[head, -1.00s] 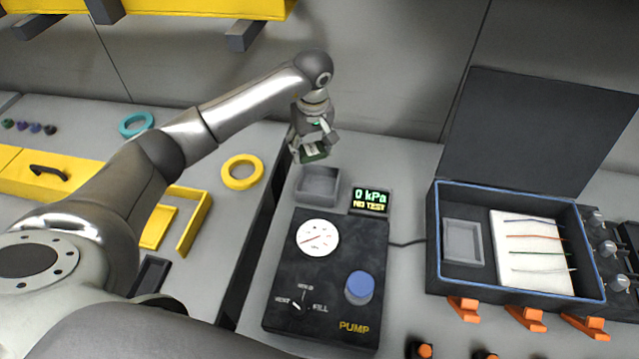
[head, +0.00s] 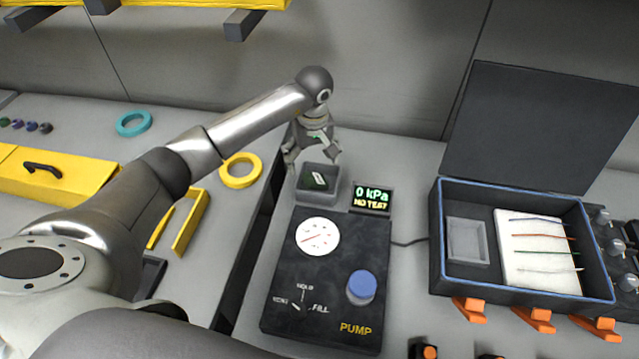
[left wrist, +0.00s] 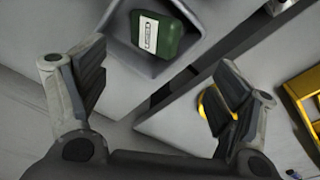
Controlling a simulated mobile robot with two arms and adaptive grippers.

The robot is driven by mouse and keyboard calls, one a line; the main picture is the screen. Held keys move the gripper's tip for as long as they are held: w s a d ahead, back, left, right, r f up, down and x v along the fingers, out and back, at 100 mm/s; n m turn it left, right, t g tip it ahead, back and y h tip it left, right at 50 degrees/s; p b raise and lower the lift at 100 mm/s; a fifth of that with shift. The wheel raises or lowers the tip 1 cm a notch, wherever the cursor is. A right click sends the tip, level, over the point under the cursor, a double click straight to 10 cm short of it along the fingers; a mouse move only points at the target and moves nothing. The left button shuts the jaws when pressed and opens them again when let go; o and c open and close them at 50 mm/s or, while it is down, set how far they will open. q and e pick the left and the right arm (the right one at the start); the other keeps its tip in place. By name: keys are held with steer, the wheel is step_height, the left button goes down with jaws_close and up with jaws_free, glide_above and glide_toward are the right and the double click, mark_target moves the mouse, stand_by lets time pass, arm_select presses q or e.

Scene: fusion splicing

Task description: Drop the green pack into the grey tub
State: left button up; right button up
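The green pack (head: 316,181) with a white label lies inside the grey tub (head: 303,193), which stands behind the pump unit. In the left wrist view the green pack (left wrist: 160,38) shows within the walls of the grey tub (left wrist: 121,32). My left gripper (head: 312,162) is just above and behind the tub, with its fingers spread wide and nothing between them. In the left wrist view the left gripper (left wrist: 160,105) is also open and apart from the pack. My right gripper is not in view.
The pump unit (head: 325,270) with gauge and blue knob stands in front of the tub, a small display (head: 372,199) beside it. A yellow ring (head: 240,170) lies left. An open dark case (head: 437,235) with coloured fibres is at right. Yellow shelving (head: 180,4) hangs above.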

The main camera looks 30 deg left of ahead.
arm_select(q)
step_height(320, 180, up, 12)
steer(key=s+d, duration=0.1)
stand_by(0.6)
steer(key=shift+f, duration=0.15)
